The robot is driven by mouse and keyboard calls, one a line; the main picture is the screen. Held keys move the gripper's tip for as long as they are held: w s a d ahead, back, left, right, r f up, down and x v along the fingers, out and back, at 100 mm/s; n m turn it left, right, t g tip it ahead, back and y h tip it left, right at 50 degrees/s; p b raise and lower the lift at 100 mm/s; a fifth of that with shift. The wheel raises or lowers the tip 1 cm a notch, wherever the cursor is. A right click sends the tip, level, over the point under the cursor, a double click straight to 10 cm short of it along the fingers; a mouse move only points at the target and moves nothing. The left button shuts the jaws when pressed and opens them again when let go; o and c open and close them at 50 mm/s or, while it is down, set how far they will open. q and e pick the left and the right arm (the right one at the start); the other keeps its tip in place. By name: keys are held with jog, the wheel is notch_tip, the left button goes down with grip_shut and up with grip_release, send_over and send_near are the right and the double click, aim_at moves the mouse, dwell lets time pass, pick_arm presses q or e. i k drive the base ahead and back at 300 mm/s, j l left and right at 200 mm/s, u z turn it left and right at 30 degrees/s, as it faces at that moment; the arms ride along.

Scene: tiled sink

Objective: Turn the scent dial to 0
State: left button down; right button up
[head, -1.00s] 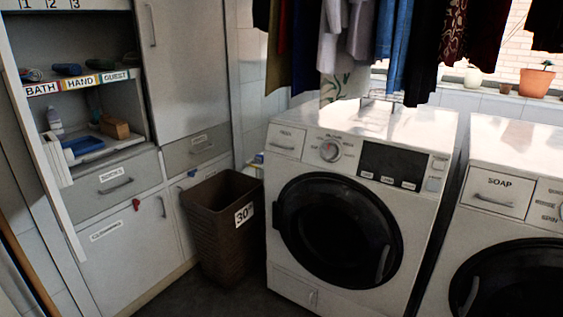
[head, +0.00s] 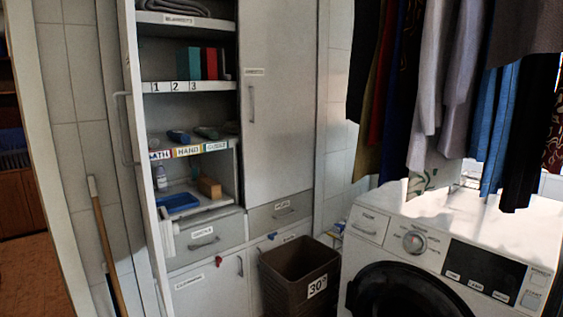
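A front-loading washing machine (head: 430,245) stands at the lower right of the head view. A round dial (head: 414,242) with small printed words around it sits on its panel, between a drawer front and a dark display (head: 484,272). The words are too small to read, so I cannot tell whether this is the scent dial or where it points. No dial marked with a 0 can be made out. Neither of my grippers is in view.
A tall cabinet with open shelves (head: 186,87) and its door (head: 130,120) swung open stands at centre left. A brown basket (head: 300,275) marked 30° stands between cabinet and machine. Clothes (head: 440,90) hang above the machine. A broom handle (head: 105,240) leans at the left.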

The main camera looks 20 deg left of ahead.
aim_at(176, 230)
jog(key=i+j+u, duration=0.3)
jog(key=j, duration=0.3)
jog(key=i+j+u, duration=0.3)
jog(key=j, duration=0.25)
jog(key=i+j+u, duration=0.3)
jog(key=j, duration=0.2)
jog(key=i+l+u, duration=0.15)
jog(key=l+u, duration=0.2)
jog(key=l, duration=0.25)
jog(key=i+l+u, duration=0.1)
jog(key=l+u, duration=0.25)
jog(key=l, duration=0.2)
jog(key=l+u, duration=0.3)
jog(key=l, duration=0.35)
jog(key=k, duration=0.1)
jog(key=l+z, duration=0.05)
